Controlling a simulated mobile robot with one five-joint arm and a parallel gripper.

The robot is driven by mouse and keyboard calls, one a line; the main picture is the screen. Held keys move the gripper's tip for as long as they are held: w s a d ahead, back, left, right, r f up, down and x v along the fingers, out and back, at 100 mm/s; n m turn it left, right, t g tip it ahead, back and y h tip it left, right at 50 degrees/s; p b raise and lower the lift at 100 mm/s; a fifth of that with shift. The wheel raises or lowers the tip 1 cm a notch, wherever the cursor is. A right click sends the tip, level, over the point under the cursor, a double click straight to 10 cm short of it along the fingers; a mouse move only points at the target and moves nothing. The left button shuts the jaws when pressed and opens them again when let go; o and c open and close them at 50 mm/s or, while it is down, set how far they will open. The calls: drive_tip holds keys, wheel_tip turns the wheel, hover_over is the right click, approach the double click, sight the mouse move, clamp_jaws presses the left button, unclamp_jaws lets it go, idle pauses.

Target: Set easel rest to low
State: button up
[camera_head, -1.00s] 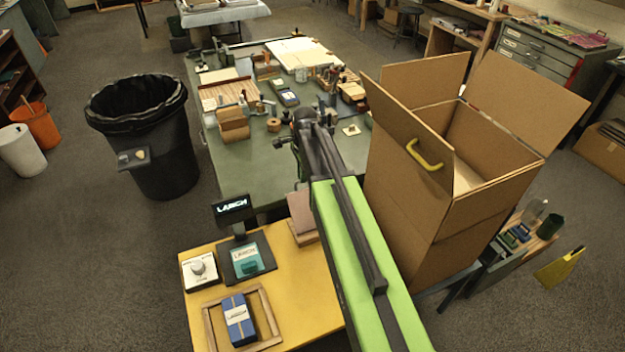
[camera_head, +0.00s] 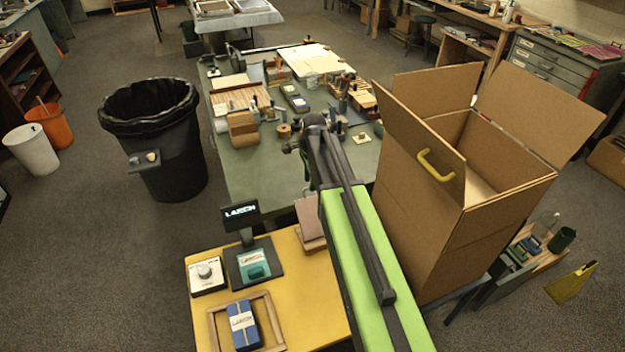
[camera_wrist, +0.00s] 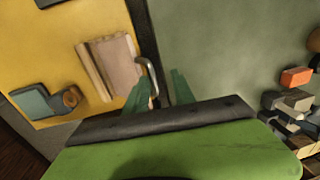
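What looks like the easel rest is a pinkish-brown board on a wooden base (camera_head: 311,222), at the back right of the yellow table, left of my arm. It also shows in the wrist view as a wooden base with a pale board (camera_wrist: 93,70). A bent metal bar (camera_wrist: 152,72) stands beside its right side. In the head view my arm hides the fingers.
The yellow table (camera_head: 310,300) carries a dial box (camera_head: 207,276), a LARCH display (camera_head: 241,213) and a wooden frame with a blue box (camera_head: 243,325). A tall open carton (camera_head: 430,220) stands close right of my arm. The green table (camera_head: 250,175) behind is crowded.

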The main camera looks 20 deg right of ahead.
wheel_tip(320, 180, up, 17)
drive_tip(key=s+p, duration=0.2)
drive_tip(key=p, duration=1.5)
drive_tip(key=shift+r, duration=0.15)
drive_tip(key=s+a+f+n+b, duration=0.2)
drive_tip(key=s+a+f+b, duration=0.3)
drive_tip(key=f+b, duration=0.2)
drive_tip(key=s+a+f+n+g+b, duration=0.1)
drive_tip(key=s+a+f+n+b, duration=0.1)
drive_tip(key=s+n, duration=0.9)
drive_tip(key=n, duration=0.4)
drive_tip(key=shift+s+a, duration=0.15)
